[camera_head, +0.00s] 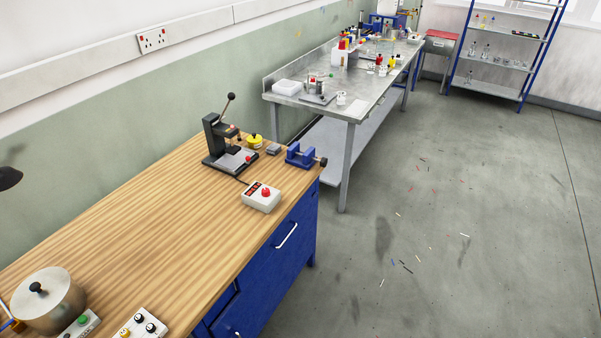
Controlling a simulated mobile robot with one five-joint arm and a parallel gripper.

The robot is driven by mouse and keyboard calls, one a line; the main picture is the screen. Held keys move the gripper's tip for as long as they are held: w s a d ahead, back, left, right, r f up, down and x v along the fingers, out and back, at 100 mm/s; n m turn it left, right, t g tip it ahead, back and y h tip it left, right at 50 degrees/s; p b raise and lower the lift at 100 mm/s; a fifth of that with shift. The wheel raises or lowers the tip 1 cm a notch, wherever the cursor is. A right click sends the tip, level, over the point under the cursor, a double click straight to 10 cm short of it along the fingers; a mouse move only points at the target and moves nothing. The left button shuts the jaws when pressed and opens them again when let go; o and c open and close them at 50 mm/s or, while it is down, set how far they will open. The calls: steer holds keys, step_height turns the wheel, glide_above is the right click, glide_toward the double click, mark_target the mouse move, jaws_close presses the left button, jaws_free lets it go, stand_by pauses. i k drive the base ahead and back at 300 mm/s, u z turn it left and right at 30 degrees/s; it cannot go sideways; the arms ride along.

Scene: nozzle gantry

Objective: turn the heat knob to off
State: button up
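A white control box (261,198) with a red knob (266,192) and a dark panel with red marks sits near the right edge of the wooden workbench. A second white box (140,325), cut off by the bottom edge of the picture, carries black knobs (139,318) and a yellow one. A grey box with a green button (83,320) is just left of it. No label is readable, so I cannot tell which knob is the heat knob, nor where any knob points. My gripper is not in view.
A lever press (229,146), a yellow round item (254,141) and a blue vise (302,155) stand at the wooden bench's (150,220) far end. A lidded metal pot (48,300) stands at lower left. The bench's middle is clear. Open floor (400,220) lies right.

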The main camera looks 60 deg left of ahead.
mark_target(265, 192)
steer(key=u, duration=0.15)
steer(key=i, duration=0.55)
steer(key=u, duration=4.3)
steer(key=i, duration=1)
steer(key=z, duration=0.1)
